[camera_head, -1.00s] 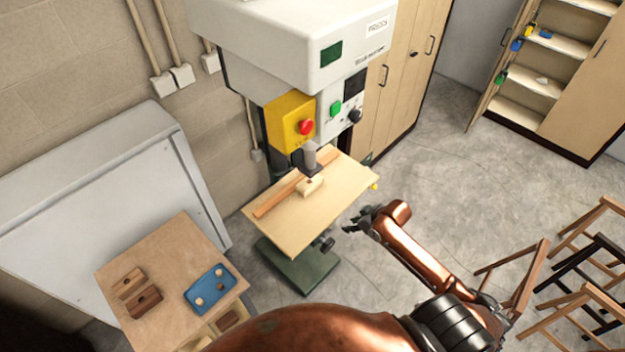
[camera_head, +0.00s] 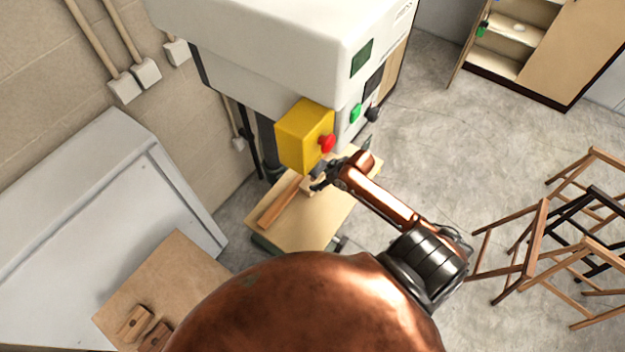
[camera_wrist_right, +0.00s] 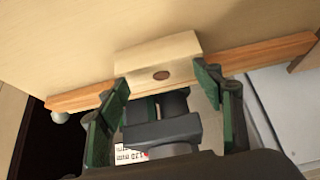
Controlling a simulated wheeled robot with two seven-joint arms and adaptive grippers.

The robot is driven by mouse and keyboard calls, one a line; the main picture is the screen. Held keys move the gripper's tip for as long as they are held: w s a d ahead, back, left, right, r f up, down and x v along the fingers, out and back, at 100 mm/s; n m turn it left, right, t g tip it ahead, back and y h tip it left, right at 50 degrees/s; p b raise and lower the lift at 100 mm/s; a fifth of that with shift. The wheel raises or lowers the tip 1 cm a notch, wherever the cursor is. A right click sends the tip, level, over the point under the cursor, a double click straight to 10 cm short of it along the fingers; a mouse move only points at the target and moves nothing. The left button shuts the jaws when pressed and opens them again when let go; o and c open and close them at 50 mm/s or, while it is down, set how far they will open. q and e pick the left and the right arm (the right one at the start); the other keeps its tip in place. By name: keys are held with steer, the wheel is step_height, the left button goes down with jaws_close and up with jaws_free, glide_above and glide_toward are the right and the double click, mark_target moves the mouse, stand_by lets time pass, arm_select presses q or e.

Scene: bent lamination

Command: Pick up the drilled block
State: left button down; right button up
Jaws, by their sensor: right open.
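The drilled block (camera_wrist_right: 158,52) is pale wood with one dark hole in the face toward the camera in the right wrist view. It lies against a reddish-brown wooden strip (camera_wrist_right: 268,55) on the drill press's work board (camera_head: 325,217). In the head view the block (camera_head: 308,187) is small and partly hidden by my right gripper (camera_head: 322,178). My left gripper is not in view.
The drill press head (camera_head: 270,45), with its yellow box (camera_head: 298,136) and red button, hangs close above my right gripper. Two brown blocks (camera_head: 134,322) lie on a side table (camera_head: 165,278) at lower left. Wooden stools (camera_head: 575,235) stand at right. Open floor lies between.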

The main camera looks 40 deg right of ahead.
mark_target(316, 181)
steer(key=o, duration=0.3)
steer(key=shift+w+p+x, duration=0.2)
steer(key=shift+p+x, duration=0.3)
steer(key=shift+x, duration=0.65)
steer(key=o, duration=0.5)
steer(key=x, duration=0.2)
steer(key=shift+a+f+p, duration=0.2)
steer(key=shift+f+p, duration=0.1)
steer(key=shift+o, duration=0.8)
steer(key=shift+s+f, duration=0.1)
steer(key=shift+f, duration=0.05)
steer(key=shift+o, duration=0.3)
steer(key=shift+f, duration=0.1)
steer(key=shift+s+a+f, duration=0.1)
steer(key=shift+f, duration=0.15)
steer(key=c, duration=0.4)
steer(key=shift+c, duration=1.4)
steer(key=c, duration=0.3)
steer(key=shift+w+r, duration=0.2)
steer(key=c, duration=0.8)
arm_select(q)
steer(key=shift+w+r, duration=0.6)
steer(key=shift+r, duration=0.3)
arm_select(e)
steer(key=shift+r, duration=0.15)
jaws_close()
